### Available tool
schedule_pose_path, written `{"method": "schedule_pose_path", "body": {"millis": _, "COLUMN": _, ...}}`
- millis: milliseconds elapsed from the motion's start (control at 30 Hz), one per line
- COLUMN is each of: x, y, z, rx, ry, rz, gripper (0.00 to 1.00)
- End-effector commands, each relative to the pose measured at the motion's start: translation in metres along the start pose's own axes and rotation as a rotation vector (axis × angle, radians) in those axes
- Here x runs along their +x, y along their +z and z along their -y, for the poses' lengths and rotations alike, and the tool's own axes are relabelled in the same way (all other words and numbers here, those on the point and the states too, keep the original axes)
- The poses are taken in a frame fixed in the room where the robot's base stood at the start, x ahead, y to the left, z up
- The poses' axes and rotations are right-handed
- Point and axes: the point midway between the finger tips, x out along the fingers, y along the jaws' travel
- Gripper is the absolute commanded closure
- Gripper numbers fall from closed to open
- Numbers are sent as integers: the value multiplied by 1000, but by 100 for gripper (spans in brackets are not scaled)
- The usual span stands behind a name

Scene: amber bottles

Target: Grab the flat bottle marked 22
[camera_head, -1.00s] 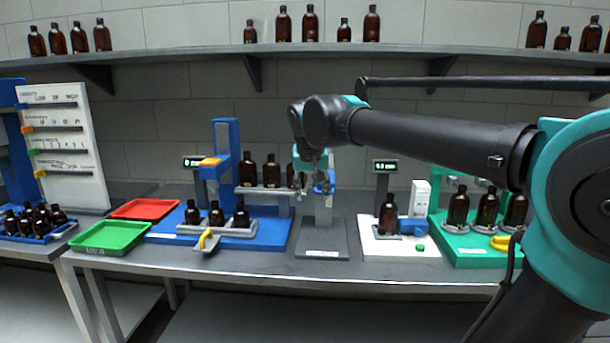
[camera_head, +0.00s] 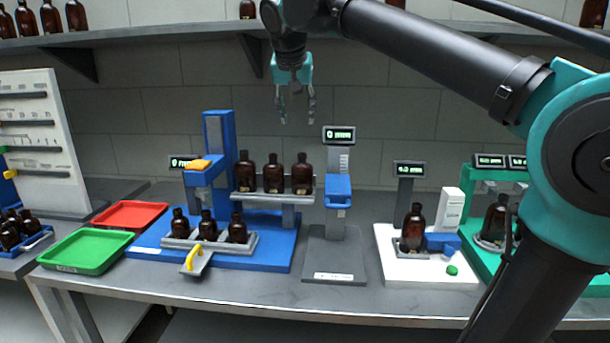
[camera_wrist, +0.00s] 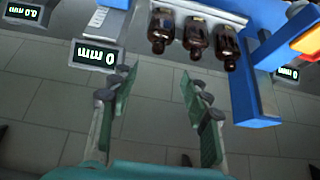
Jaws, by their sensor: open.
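Three amber bottles (camera_head: 273,174) stand on the raised rail of the blue station; they also show at the top of the wrist view (camera_wrist: 195,36). Three smaller amber bottles (camera_head: 207,226) stand in the grey holder below. One amber bottle (camera_head: 413,228) stands on the white station, and more are at the green station (camera_head: 495,222). No number 22 is readable on any bottle, so I cannot tell which one is marked so.
The grey gauge station (camera_head: 338,210) with its display stands right of the blue station (camera_head: 270,250). A red tray (camera_head: 130,214) and a green tray (camera_head: 85,252) lie at left. A wall shelf (camera_head: 150,44) with bottles runs behind my gripper.

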Motion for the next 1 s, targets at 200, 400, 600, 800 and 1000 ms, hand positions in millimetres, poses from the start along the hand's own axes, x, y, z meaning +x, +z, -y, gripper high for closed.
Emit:
{"method": "schedule_pose_path", "body": {"millis": 200, "x": 36, "y": 0, "z": 0, "rx": 3, "ry": 1, "rz": 1, "gripper": 52}}
{"method": "schedule_pose_path", "body": {"millis": 400, "x": 76, "y": -1, "z": -1, "rx": 2, "ry": 1, "rz": 0, "gripper": 52}}
{"method": "schedule_pose_path", "body": {"millis": 600, "x": 108, "y": -1, "z": 0, "rx": 1, "ry": 0, "rz": 0, "gripper": 52}}
{"method": "schedule_pose_path", "body": {"millis": 800, "x": 121, "y": -1, "z": 0, "rx": 1, "ry": 0, "rz": 1, "gripper": 52}}
{"method": "schedule_pose_path", "body": {"millis": 1000, "x": 145, "y": -6, "z": -1, "rx": 2, "ry": 1, "rz": 1, "gripper": 52}}
